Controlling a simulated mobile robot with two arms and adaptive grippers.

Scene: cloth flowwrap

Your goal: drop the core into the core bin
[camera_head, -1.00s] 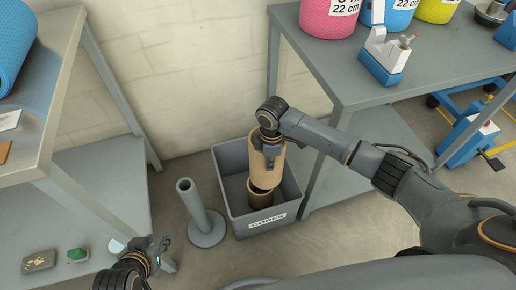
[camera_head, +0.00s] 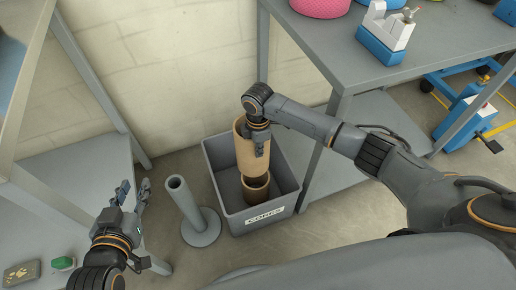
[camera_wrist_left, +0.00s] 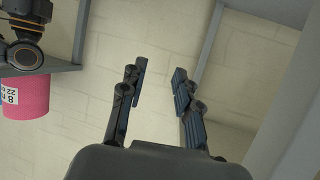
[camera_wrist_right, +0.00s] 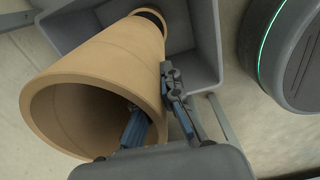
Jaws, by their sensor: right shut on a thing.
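A brown cardboard core (camera_head: 243,152) hangs upright from my right gripper (camera_head: 257,140), over the grey core bin (camera_head: 226,205) with the "CORES" label. In the right wrist view my right gripper (camera_wrist_right: 153,112) is shut on the wall of the core (camera_wrist_right: 105,72), one finger inside the tube and one outside. Another brown core (camera_head: 255,190) stands inside the bin; whether the held core touches it I cannot tell. The bin (camera_wrist_right: 203,45) also shows in the right wrist view. My left gripper (camera_head: 132,195) is empty and open, with its fingers apart in the left wrist view (camera_wrist_left: 157,85).
A grey post on a round base (camera_head: 200,222) stands left of the bin. A grey table (camera_head: 400,65) with a blue and white device (camera_head: 386,35) is at the right. A grey shelf (camera_head: 60,190) is at the left, near my left gripper.

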